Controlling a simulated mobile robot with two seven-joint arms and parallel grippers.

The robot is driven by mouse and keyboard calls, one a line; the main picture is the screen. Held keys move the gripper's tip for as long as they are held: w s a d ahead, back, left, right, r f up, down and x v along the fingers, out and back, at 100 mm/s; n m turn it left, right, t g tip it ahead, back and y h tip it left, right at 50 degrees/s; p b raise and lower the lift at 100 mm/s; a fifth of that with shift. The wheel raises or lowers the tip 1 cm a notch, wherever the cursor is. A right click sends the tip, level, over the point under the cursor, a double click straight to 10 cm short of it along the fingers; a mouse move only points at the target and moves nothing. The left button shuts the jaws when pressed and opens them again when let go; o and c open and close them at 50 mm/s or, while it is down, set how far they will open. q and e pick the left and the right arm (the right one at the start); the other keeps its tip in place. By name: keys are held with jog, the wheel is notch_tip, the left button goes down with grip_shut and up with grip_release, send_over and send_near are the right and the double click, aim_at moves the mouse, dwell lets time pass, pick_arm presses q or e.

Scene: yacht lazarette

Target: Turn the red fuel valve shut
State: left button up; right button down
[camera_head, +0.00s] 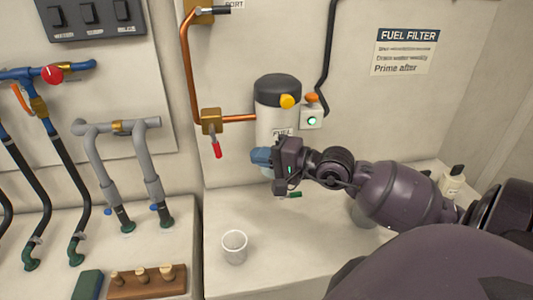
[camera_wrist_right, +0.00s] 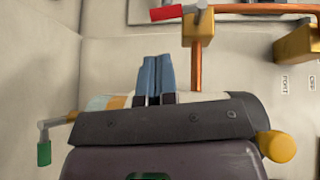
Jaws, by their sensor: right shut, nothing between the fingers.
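The red fuel valve is a brass block (camera_head: 211,121) on the wall, where the vertical copper pipe turns right to the filter. Its red lever handle (camera_head: 216,149) points down, tilted slightly right. In the right wrist view the red handle (camera_wrist_right: 168,13) lies at the top edge, above my fingertips. My right gripper (camera_head: 262,157) is in front of the filter's lower part, right of and slightly below the handle, apart from it. Its blue-tipped fingers (camera_wrist_right: 155,76) are together and empty. My left gripper is in neither view.
The fuel filter (camera_head: 277,93) with black cap and yellow knob stands behind my gripper, with a green-ended drain (camera_head: 294,194) below. A white cup (camera_head: 234,246) stands on the counter. Grey pipes (camera_head: 95,150) and another red knob (camera_head: 52,74) are left. Wall left of the handle is clear.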

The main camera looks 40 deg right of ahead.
aim_at(216, 142)
jog(key=p+x, duration=0.1)
jog(key=x, duration=0.6)
jog(key=shift+s, duration=0.1)
jog(key=b, duration=0.2)
jog(key=a+m+t+y+b, duration=0.1)
jog(key=b, duration=0.1)
jog(key=shift+w+a+f, duration=0.2)
jog(key=shift+w+f, duration=0.05)
jog(key=shift+f, duration=0.1)
jog(key=shift+r, duration=0.1)
dwell(0.3)
